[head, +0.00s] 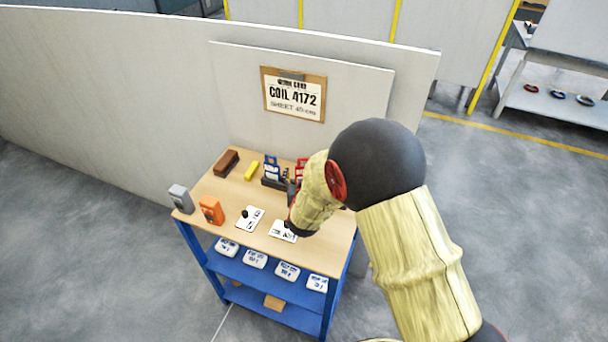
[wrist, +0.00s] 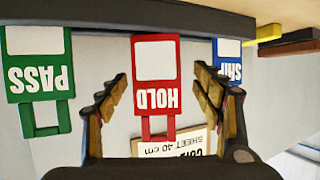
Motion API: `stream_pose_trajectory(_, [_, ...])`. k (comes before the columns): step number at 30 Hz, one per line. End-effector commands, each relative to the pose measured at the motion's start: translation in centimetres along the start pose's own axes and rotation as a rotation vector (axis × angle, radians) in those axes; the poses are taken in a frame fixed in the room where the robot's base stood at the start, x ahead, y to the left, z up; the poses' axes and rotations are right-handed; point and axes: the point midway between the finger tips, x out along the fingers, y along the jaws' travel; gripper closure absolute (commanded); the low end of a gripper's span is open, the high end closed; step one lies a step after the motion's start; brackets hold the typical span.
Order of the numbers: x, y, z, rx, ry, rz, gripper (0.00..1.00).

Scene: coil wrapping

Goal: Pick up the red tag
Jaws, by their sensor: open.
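The red tag (wrist: 154,98), marked HOLD, appears upside down in the middle of the wrist view. It has a white panel and a red loop. My gripper (wrist: 160,74) is open, with one finger on each side of the tag in this view. I see no finger touching it. In the head view a small part of the red tag (head: 301,164) shows at the back of the table, beside my arm. My wrist hides most of the gripper there.
A green PASS tag (wrist: 38,75) is left of the red one in the wrist view; a blue tag (wrist: 229,60) is right. The table (head: 228,190) also holds a brown block (head: 227,162), a yellow bar (head: 252,170), an orange device (head: 211,212) and white cards. A wall stands behind.

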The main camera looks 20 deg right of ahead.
Motion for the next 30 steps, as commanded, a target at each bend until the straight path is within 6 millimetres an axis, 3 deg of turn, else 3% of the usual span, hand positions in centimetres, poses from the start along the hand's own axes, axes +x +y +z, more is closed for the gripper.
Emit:
stream_pose_trajectory(13, [5.1,0.4,0.0,0.001,-0.001,-0.001,0.33])
stream_pose_trajectory(20, [5.3,0.4,-0.2,0.000,-0.001,-0.002,0.33])
stream_pose_trajectory(30, [5.3,0.4,-0.2,0.000,-0.001,-0.002,0.52])
